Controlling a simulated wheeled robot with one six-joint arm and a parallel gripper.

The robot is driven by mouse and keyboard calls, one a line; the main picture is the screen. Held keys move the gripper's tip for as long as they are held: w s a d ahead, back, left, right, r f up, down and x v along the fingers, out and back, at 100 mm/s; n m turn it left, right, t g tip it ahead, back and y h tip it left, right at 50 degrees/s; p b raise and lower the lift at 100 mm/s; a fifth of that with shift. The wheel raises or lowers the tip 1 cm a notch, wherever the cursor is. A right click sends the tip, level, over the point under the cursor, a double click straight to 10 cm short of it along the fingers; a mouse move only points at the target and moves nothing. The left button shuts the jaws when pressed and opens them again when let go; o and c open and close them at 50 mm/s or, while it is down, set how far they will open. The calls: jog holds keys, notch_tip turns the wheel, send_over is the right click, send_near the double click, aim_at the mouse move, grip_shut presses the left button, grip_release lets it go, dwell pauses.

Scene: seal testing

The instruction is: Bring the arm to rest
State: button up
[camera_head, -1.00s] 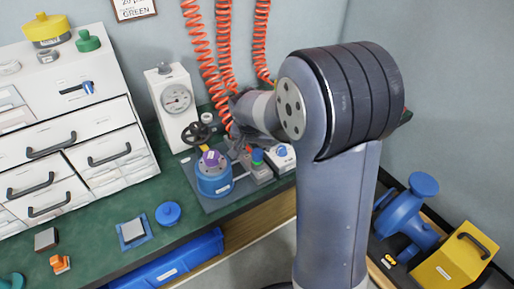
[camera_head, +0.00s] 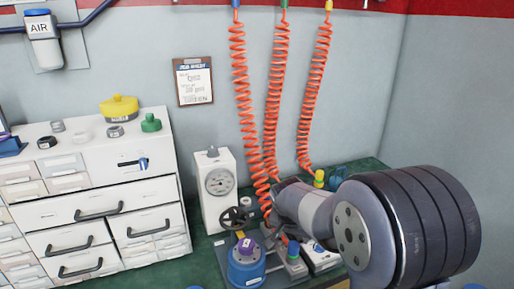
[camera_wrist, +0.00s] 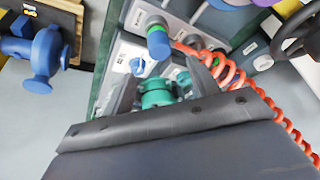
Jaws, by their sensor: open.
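My gripper (camera_wrist: 166,80) shows in the wrist view with its two grey fingers apart. A teal fitting (camera_wrist: 158,94) shows between and beyond the fingers; whether they touch it cannot be told. In the head view my arm (camera_head: 310,210) reaches over the green bench beside the test fixture, and its own links largely hide the gripper. The blue round vessel with a purple cap (camera_head: 246,262) stands on the fixture plate, left of and below my wrist.
A white gauge box (camera_head: 216,190) and black handwheel (camera_head: 235,218) stand left of my wrist. Orange coiled hoses (camera_head: 275,100) hang close behind it. White drawers (camera_head: 95,210) fill the left. A blue flanged part (camera_wrist: 42,60) shows in the wrist view. Open air lies above my arm.

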aim_at(294, 245)
jog(key=b+x, duration=0.1)
jog(key=x, duration=0.7)
jog(key=shift+f, duration=0.1)
jog(key=shift+r+p, duration=0.35)
jog(key=shift+r, duration=0.05)
jog(key=shift+f, duration=0.15)
jog(key=shift+f+b, duration=0.3)
jog(key=shift+b, duration=0.2)
jog(key=p+v, duration=0.2)
jog(key=v, duration=0.9)
jog(key=b+x, duration=0.2)
jog(key=x, duration=0.9)
notch_tip(294, 245, up, 3)
jog(key=p, duration=0.3)
jog(key=shift+r+p, duration=0.55)
jog(key=shift+p, duration=0.35)
jog(key=shift+w+r+p, duration=0.1)
jog(key=shift+r+p, duration=0.85)
jog(key=shift+r, duration=0.75)
